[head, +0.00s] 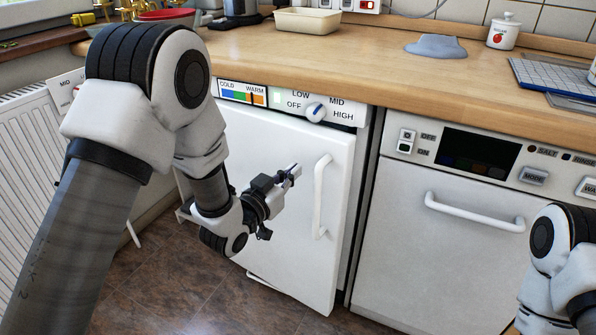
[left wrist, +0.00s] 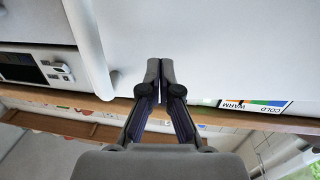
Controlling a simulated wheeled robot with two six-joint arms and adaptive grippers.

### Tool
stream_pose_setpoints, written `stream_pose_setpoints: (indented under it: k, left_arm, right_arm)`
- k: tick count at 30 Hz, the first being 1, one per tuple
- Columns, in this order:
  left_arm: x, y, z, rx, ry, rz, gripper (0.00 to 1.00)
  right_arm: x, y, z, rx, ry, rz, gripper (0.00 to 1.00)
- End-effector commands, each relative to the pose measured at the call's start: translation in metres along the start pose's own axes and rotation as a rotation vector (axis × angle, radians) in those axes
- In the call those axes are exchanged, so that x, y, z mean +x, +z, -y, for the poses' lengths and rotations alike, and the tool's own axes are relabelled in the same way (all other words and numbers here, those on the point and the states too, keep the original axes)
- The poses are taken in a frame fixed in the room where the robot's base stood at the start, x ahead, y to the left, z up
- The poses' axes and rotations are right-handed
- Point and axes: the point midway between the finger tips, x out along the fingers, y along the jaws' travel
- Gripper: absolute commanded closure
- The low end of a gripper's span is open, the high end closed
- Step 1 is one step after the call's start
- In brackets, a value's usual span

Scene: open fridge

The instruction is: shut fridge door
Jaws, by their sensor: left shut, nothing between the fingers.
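The white fridge door (head: 285,235) fills the middle of the head view below the control panel, with a vertical white handle (head: 321,197) near its right edge. The door looks nearly flush with the fridge front; a narrow strip shows along its right side, and I cannot tell whether it is fully closed. My left gripper (head: 294,172) is shut and empty in front of the door, just left of the handle. In the left wrist view its fingertips (left wrist: 160,68) point at the door (left wrist: 200,40), with the handle (left wrist: 92,45) to the left. Contact is unclear. My right gripper is out of view.
A dishwasher (head: 440,255) with a horizontal handle stands right of the fridge. The wooden counter (head: 350,65) runs above both. A radiator (head: 35,150) is at the left. The brown tiled floor (head: 190,285) is clear in front.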

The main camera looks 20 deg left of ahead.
Motion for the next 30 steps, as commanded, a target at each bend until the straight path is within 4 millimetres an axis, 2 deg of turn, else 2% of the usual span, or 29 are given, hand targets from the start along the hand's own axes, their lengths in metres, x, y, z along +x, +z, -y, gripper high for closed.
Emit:
stream_pose_setpoints:
  k: [3,6,17,20,26,30]
  left_arm:
    - [0.017,0.002,-0.001,0.001,0.002,-0.002,1.00]
    - [0.023,0.001,0.000,0.000,0.001,0.000,1.00]
    - [0.026,0.000,0.000,-0.001,0.000,0.001,1.00]
    - [0.037,-0.001,-0.001,0.002,0.001,0.001,1.00]
    - [0.079,-0.001,-0.004,0.001,0.001,-0.001,1.00]
    - [0.081,0.001,-0.004,0.000,0.000,0.001,1.00]
  right_arm:
    - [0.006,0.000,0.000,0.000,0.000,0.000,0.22]
    - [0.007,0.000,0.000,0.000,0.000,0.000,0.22]
    - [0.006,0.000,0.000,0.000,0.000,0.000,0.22]
    - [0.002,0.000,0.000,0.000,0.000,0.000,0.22]
    - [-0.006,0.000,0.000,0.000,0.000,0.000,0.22]
    - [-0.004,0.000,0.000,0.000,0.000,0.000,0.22]
